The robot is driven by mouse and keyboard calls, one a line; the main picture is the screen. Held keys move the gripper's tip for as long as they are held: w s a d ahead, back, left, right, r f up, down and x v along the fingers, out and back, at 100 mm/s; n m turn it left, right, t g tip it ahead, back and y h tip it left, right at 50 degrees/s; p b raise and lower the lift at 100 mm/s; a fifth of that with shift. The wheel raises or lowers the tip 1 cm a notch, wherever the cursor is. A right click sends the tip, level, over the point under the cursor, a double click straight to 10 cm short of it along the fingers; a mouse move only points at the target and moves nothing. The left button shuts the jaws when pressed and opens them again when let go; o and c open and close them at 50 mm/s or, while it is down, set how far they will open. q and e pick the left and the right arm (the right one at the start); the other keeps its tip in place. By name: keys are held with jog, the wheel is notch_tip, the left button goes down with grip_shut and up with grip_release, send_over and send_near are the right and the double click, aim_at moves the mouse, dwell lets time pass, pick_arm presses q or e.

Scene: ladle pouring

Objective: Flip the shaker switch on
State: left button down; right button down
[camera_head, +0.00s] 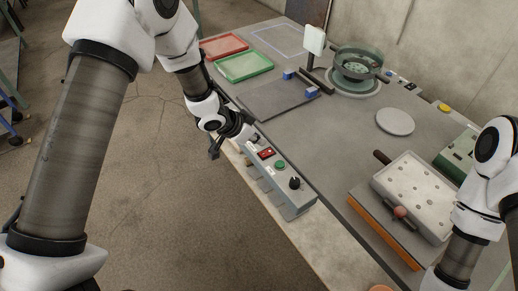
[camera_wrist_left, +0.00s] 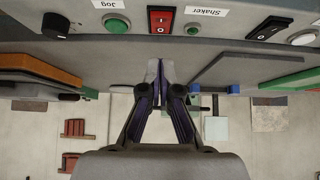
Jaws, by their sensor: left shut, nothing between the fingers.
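The grey control box (camera_head: 280,182) sits along the table's near edge, with a red rocker switch (camera_head: 266,153), a green button (camera_head: 280,165) and a black knob (camera_head: 294,183). In the left wrist view, a red rocker switch (camera_wrist_left: 161,19) in a black frame is straight past my fingertips, with the "Shaker" label (camera_wrist_left: 206,12) just right of it.
Red (camera_head: 222,47) and green (camera_head: 244,67) trays lie at the back left. A round sieve pan (camera_head: 357,64) stands at the back. A white perforated plate (camera_head: 416,197) is at the right, near my right arm, whose gripper is out of view. Bare floor lies left of the table.

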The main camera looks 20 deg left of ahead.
aim_at(263, 154)
pick_arm(q)
jog(key=f, duration=0.4)
jog(key=shift+w+d+f, duration=0.2)
jog(key=shift+w+d, duration=0.1)
jog(key=shift+s+a+f, duration=0.1)
jog(key=shift+a+f, duration=0.05)
jog(key=shift+f, duration=0.25)
jog(key=shift+f, duration=0.3)
jog(key=shift+s+r+p, duration=0.1)
jog(key=shift+r+p, duration=0.75)
jog(key=shift+p, duration=0.05)
